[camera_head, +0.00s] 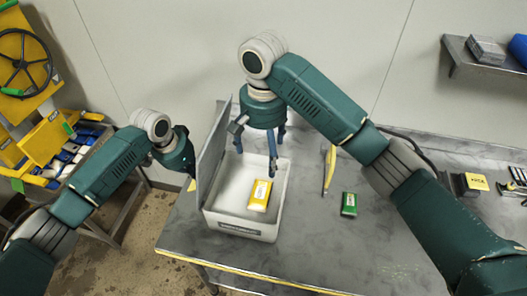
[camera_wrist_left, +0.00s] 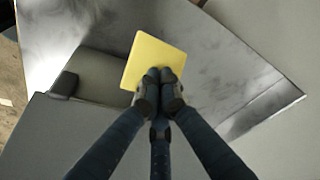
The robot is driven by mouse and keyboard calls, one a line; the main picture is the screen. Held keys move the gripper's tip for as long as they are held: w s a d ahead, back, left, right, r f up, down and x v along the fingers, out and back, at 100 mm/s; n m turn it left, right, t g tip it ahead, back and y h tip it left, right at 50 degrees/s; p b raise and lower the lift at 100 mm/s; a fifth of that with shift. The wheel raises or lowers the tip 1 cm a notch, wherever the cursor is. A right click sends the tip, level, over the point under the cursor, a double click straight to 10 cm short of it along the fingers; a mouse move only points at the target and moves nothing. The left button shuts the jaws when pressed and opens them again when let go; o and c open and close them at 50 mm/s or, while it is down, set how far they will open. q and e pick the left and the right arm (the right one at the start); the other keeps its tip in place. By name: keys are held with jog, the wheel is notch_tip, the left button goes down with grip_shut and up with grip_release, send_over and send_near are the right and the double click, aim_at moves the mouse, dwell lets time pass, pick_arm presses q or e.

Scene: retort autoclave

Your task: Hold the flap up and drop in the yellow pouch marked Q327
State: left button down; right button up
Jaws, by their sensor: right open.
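A white open box (camera_head: 275,208) stands on the table with its grey flap (camera_head: 211,150) upright along its left side. A yellow pouch (camera_head: 259,195) with a white label lies inside on the box floor; its marking is too small to read. My right gripper (camera_head: 257,155) is open and empty above the box, over and behind the pouch. My left gripper (camera_head: 190,174) is left of the flap, partly hidden in the head view. In the left wrist view its fingertips (camera_wrist_left: 160,78) are together at the edge of a square yellow plate (camera_wrist_left: 153,57).
A green pouch (camera_head: 349,204) and a yellow-and-dark tool (camera_head: 329,168) lie on the table (camera_head: 315,235) right of the box. A rack of pouches (camera_head: 75,152) stands at left beside a yellow machine with a handwheel (camera_head: 24,63). A wall shelf (camera_head: 480,65) is at upper right.

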pick_arm(q)
notch_tip(320, 180, up, 15)
dwell(1.5)
jog(key=shift+s+f, duration=0.1)
dwell(0.4)
